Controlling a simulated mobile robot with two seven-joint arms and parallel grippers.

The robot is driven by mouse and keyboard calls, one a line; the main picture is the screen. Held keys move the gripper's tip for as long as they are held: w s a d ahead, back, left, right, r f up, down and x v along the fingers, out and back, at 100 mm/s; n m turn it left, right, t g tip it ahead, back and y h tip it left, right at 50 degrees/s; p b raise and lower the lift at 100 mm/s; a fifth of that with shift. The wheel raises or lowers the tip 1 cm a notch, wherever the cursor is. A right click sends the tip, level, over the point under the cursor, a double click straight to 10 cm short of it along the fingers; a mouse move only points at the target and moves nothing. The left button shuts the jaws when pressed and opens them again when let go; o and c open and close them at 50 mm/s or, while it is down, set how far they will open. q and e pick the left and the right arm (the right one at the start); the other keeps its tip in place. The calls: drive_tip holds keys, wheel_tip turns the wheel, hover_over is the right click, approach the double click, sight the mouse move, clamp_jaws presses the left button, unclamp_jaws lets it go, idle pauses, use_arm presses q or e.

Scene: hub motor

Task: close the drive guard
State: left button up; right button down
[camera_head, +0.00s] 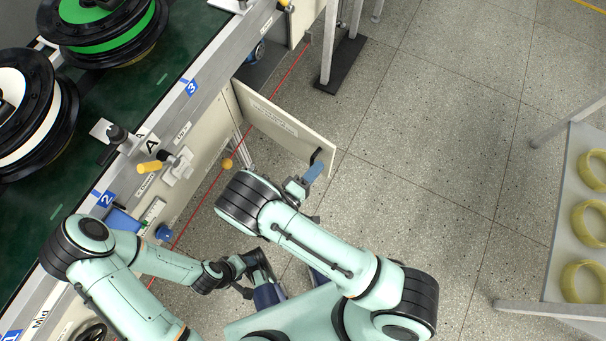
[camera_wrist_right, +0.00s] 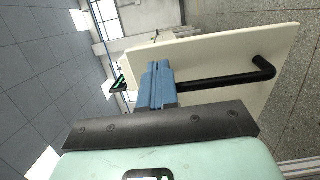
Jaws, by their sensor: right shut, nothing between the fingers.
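The drive guard (camera_head: 270,122) is a cream panel standing swung out from the side of the conveyor frame, over the floor. Its black handle (camera_head: 317,155) is near the free end. In the right wrist view the guard (camera_wrist_right: 225,52) fills the upper right, with the handle (camera_wrist_right: 235,80) running along it. My right gripper (camera_head: 314,171) has its blue fingers together and empty beside the handle. The fingers (camera_wrist_right: 158,82) overlap the handle's left end in the wrist view; I cannot tell whether they touch it. My left gripper (camera_head: 257,266) is low beside the conveyor, its fingers unclear.
The conveyor (camera_head: 165,85) carries black-rimmed reels, one green (camera_head: 105,30) and one white (camera_head: 25,110). A table (camera_head: 560,240) with yellow rings stands at right. The floor (camera_head: 440,130) between is clear; a red line (camera_head: 215,180) runs along the conveyor.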

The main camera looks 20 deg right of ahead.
sight(329, 154)
drive_tip(key=shift+x, duration=1.75)
drive_tip(key=shift+d, duration=0.15)
